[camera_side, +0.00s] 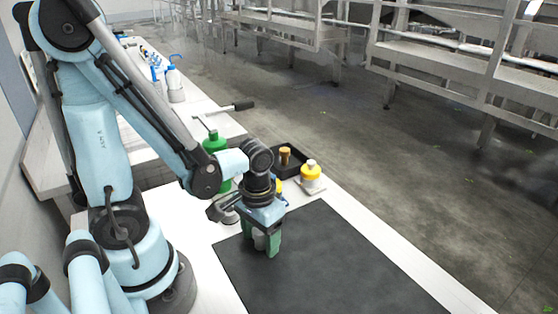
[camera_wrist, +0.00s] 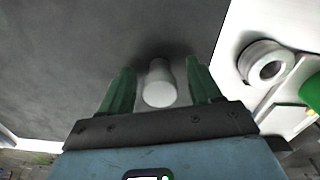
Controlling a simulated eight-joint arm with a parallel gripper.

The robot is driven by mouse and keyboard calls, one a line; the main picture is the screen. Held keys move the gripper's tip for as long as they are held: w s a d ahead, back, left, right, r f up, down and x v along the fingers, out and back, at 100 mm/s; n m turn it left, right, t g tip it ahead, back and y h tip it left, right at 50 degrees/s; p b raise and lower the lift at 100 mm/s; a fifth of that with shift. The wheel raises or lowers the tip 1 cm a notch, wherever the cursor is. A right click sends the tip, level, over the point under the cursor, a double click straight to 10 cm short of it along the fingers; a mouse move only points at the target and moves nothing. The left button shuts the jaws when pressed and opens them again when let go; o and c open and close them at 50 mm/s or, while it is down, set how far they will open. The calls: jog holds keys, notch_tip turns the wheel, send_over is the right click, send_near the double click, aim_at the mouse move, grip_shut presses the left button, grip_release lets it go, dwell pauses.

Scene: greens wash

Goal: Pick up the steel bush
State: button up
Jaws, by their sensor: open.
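A pale grey cylinder, which I take as the steel bush (camera_wrist: 159,88), stands on the dark mat (camera_wrist: 70,60) in the wrist view. My gripper (camera_wrist: 158,68) is open, with one green finger on each side of it. A narrow gap shows on both sides in the wrist view.
A pale ring-shaped part (camera_wrist: 264,63) lies off the mat, right of my gripper in the wrist view. A yellow-topped container (camera_side: 311,176), a black tray (camera_side: 292,170) with a brownish piece, and a green bottle (camera_side: 214,146) stand behind my gripper. The mat's right side is clear.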

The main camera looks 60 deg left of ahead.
jog(key=c, duration=1.1)
jog(key=shift+c, duration=0.2)
jog(key=shift+r, duration=0.2)
